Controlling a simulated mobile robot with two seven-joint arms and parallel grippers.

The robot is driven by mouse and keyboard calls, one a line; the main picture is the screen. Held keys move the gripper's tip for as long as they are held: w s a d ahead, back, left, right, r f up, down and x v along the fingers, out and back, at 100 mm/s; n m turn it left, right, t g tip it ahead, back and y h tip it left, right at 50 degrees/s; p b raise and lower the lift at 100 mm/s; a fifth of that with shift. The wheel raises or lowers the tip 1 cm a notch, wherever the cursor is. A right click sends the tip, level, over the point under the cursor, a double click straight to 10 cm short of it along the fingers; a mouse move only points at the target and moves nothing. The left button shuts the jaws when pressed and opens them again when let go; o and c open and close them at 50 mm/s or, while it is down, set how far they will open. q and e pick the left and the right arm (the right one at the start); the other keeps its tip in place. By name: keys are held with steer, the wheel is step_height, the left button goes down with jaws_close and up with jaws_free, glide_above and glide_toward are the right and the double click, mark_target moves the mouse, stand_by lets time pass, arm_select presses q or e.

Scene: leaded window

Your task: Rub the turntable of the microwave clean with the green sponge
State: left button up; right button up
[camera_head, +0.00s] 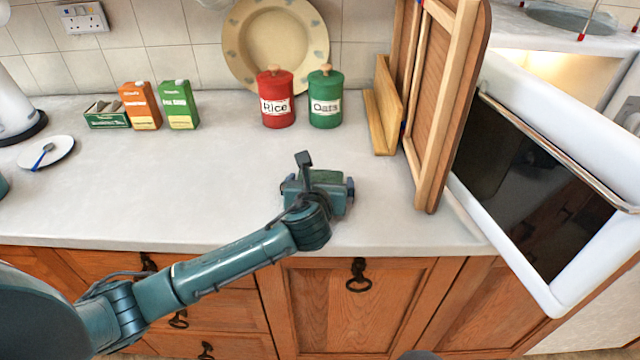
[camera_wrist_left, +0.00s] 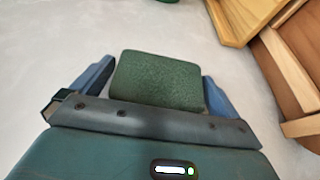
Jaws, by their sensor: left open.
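The green sponge (camera_wrist_left: 157,80) lies on the pale worktop, between the two blue fingers of my left gripper (camera_wrist_left: 153,82) in the left wrist view. The fingers are open, one on each side of it. In the head view my left gripper (camera_head: 320,190) points down at the worktop near its front edge and hides the sponge. A white appliance with a dark glass panel (camera_head: 535,185), seemingly the microwave, stands at the right. My right gripper is not in view.
A tall wooden rack (camera_head: 440,100) stands between my left gripper and the white appliance. A red rice jar (camera_head: 276,100), a green oats jar (camera_head: 325,100) and a large plate (camera_head: 275,40) are at the back. Small boxes (camera_head: 142,105) stand back left. The left-middle worktop is clear.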

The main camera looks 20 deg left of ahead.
mark_target(320, 179)
arm_select(q)
steer(key=shift+w, duration=0.2)
steer(key=shift+c, duration=0.6)
steer(key=c, duration=0.6)
steer(key=shift+c, duration=0.2)
step_height(320, 179, up, 10)
steer(key=shift+f+p, duration=0.1)
steer(key=shift+p, duration=0.4)
